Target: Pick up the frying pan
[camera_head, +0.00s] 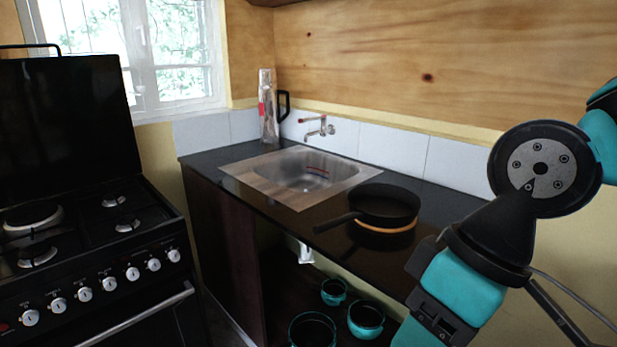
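The black frying pan (385,203) rests on the dark countertop (440,203), just right of the sink. Its handle (338,221) points left toward the counter's front edge. An orange-brown round thing (384,229) shows under the pan's near side; I cannot tell if it is a separate board or part of the pan. My arm, teal and black, stands at the right of the view, to the right of the pan and apart from it. My gripper is not visible in this view.
A metal sink (268,178) with a wall tap (320,130) lies left of the pan. A bottle (267,108) stands in the back corner. A black stove (90,230) is at left. Teal pots (366,318) sit on the low shelf. The wall closes off the back.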

